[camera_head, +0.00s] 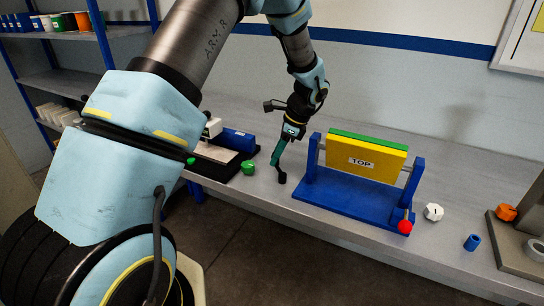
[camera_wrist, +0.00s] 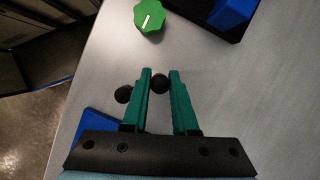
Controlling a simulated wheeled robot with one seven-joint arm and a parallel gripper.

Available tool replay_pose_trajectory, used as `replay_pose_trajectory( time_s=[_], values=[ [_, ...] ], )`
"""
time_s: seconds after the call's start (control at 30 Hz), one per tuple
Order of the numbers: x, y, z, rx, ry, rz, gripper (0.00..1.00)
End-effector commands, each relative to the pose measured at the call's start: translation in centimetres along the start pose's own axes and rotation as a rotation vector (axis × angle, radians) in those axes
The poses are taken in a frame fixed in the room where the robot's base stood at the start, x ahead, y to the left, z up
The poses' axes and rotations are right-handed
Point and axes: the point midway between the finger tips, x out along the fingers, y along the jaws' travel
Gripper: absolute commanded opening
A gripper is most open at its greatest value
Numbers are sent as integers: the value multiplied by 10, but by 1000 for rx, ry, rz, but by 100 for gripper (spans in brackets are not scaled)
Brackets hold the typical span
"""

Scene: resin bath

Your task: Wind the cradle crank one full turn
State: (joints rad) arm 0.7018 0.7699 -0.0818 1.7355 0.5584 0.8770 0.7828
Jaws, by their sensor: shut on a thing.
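The cradle has a blue base (camera_head: 345,194) with two upright posts. Between them a yellow and green block (camera_head: 365,163) marked TOP stands on edge. A red ball knob (camera_head: 405,227), apparently the crank's handle, sits low at the cradle's right post. My gripper (camera_head: 275,161) is left of the cradle, well apart from the red knob. Its green fingers are shut on a small black knobbed piece (camera_head: 282,179). In the wrist view a black ball (camera_wrist: 160,83) lies between my fingertips (camera_wrist: 160,76), and a second black ball (camera_wrist: 123,94) shows beside the left finger.
A green knob (camera_head: 248,168) lies left of my gripper, near a black tray with a blue block (camera_head: 238,140). Right of the cradle are a white knob (camera_head: 433,212), a blue cylinder (camera_head: 472,242) and a grey fixture with an orange knob (camera_head: 506,212). The bench's front edge is close.

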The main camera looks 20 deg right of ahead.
Motion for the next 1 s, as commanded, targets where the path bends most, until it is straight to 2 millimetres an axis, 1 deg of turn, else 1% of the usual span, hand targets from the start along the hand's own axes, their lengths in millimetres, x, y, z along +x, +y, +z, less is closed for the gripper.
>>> replay_pose_trajectory(
  time_s=[0.2, 0.43, 0.7, 1.0],
  values=[
    [-4, -3, -8, 146, -1, -61, 0],
    [-5, -4, -13, 245, -1, -101, 0],
    [-7, -5, -15, 290, -1, -121, 0],
    [-7, -5, -15, 294, -1, -122, 0]
  ],
)
